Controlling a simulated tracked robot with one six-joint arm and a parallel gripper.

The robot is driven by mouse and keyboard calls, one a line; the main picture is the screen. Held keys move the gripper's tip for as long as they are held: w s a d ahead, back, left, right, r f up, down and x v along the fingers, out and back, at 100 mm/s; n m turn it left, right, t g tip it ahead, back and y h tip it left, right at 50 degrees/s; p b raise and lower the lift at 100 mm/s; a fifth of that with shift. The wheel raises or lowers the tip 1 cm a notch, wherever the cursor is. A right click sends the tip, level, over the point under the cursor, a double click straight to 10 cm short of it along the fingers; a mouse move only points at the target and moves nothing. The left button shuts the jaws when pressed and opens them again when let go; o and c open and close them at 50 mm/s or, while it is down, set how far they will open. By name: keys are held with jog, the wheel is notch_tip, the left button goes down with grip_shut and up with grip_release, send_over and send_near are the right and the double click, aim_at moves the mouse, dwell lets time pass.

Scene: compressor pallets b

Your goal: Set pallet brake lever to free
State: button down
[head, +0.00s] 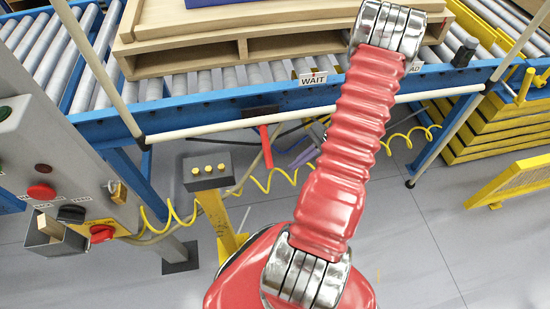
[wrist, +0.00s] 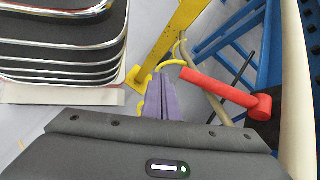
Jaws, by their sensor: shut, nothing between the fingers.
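The brake lever, a red bar (head: 266,146), hangs below the blue front rail of the roller conveyor in the head view. In the wrist view the red lever (wrist: 220,91) runs slantwise, with a thick round end at the lower right. My gripper (wrist: 160,78) shows as purple fingers pressed together, shut and empty. The fingertips are left of the lever's upper left end, with a small gap in the picture; I cannot tell the depth between them. In the head view my gripper (head: 296,158) is partly hidden behind my arm, to the right of the lever.
A wooden pallet (head: 190,65) sits on the rollers above a "WAIT" sign (head: 313,79). A yellow post with a button box (head: 208,170) and a coiled yellow cable (head: 262,183) stand near the lever. A control cabinet (head: 50,150) is at left.

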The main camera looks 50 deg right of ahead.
aim_at(266, 145)
jog(key=w+d+f+m+t, duration=0.3)
jog(key=d+f+t, duration=0.1)
jog(key=d+t, duration=0.1)
jog(key=shift+w+d+f+t, duration=0.15)
jog(key=shift+w+d+t, duration=0.2)
jog(key=shift+d, duration=0.55)
jog(key=x, duration=1)
jog(key=shift+s+a+r, duration=0.2)
jog(key=shift+a+r, duration=0.05)
jog(key=shift+r, duration=0.3)
jog(key=shift+s+a+r, duration=0.15)
jog(key=shift+a+r, duration=0.1)
jog(key=shift+r, duration=0.25)
jog(key=shift+s+a+r, duration=0.2)
jog(key=shift+a+r, duration=0.05)
jog(key=shift+r, duration=0.3)
